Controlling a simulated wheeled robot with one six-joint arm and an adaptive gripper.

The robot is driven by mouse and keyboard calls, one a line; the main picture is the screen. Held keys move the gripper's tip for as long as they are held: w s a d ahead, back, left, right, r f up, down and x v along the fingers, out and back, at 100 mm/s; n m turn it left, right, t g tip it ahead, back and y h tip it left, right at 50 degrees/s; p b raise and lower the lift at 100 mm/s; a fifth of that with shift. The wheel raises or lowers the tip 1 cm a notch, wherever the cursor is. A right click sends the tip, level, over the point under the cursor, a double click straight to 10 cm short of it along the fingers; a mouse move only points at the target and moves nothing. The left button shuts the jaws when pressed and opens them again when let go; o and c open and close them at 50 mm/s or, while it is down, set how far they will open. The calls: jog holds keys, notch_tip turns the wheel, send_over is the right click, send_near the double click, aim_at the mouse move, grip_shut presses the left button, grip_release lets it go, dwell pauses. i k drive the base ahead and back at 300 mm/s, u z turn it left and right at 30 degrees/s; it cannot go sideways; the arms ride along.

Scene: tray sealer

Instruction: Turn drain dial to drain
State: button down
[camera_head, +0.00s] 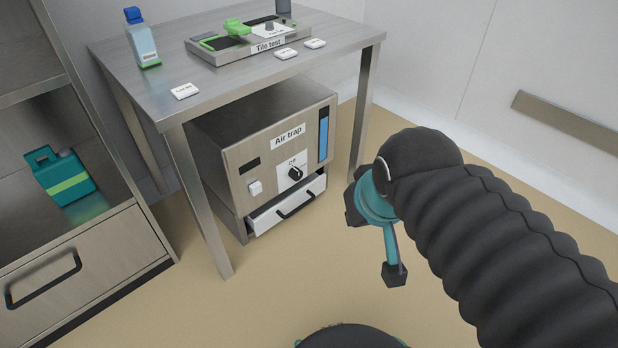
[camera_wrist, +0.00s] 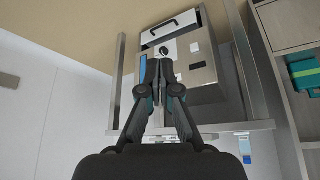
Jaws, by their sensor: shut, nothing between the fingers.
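The black dial (camera_head: 295,173) sits on a white plate marked "Off" on the front of the steel box labelled "Air trap" (camera_head: 256,170). Its pointer mark is too small to read surely. In the wrist view, which is upside down, the dial (camera_wrist: 165,48) shows just beyond the fingertips. My gripper (camera_wrist: 160,72) is shut and empty, pointing toward the box front. In the head view my arm and gripper are to the right of the box, clearly apart from the dial. No other dial setting can be read.
Below the dial, a white drawer (camera_head: 287,208) with a black handle stands slightly out. The box is under a steel table (camera_head: 140,82), whose legs flank it. A tile tester (camera_head: 250,38) and a bottle (camera_head: 142,40) stand on top. A shelf unit (camera_head: 75,262) is left. Floor in front is clear.

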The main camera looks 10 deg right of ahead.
aim_at(295, 173)
jog(key=z, duration=0.55)
jog(key=k, duration=0.2)
jog(key=u, duration=1.25)
jog(key=i, duration=0.6)
jog(key=u, duration=0.15)
